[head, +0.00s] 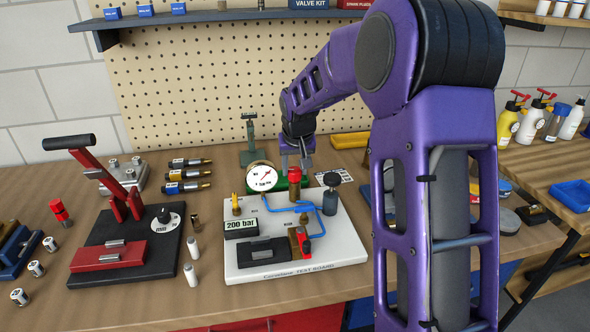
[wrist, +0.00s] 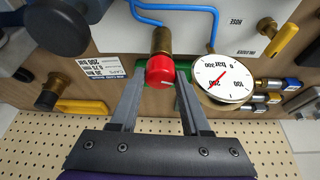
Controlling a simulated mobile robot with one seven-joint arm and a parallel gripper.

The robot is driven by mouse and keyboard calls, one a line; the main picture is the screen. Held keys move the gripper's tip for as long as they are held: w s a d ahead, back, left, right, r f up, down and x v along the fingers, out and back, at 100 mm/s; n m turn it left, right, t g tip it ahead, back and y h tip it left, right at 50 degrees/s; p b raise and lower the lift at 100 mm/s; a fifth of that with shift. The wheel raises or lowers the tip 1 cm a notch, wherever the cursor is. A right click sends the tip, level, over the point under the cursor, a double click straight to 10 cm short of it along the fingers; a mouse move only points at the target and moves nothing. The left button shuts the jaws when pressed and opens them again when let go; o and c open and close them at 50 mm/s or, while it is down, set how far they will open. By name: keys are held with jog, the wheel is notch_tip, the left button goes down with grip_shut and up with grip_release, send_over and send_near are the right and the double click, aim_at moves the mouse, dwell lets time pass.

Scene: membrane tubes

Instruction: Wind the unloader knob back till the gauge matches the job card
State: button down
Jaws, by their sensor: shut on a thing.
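A red knob (head: 295,175) on a brass body stands at the back of the white test board (head: 345,246). My gripper (head: 295,166) reaches down from behind and is shut on the red knob, which the wrist view shows between the two fingers (wrist: 161,71). The round white gauge (head: 262,177) is just left of the knob. In the wrist view the gauge (wrist: 232,75) appears inverted, with its red needle pointing near 200. The job card (head: 332,176) lies behind the board; its large line in the wrist view (wrist: 100,68) seems to read 200 bar.
A black block (head: 241,226) on the board reads 200 bar. A yellow-levered brass valve (head: 236,205) is at left, and a black round knob (head: 331,181) at right. Blue pipes (head: 312,207) cross the board. A pegboard (head: 200,80) stands behind the bench.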

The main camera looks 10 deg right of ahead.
jog(key=c, duration=0.7)
grip_release()
jog(key=shift+o, duration=0.2)
jog(key=shift+r, duration=0.1)
jog(key=p+v, duration=0.1)
jog(key=v, duration=1.6)
jog(key=shift+r+p, duration=0.2)
jog(key=shift+p, duration=0.2)
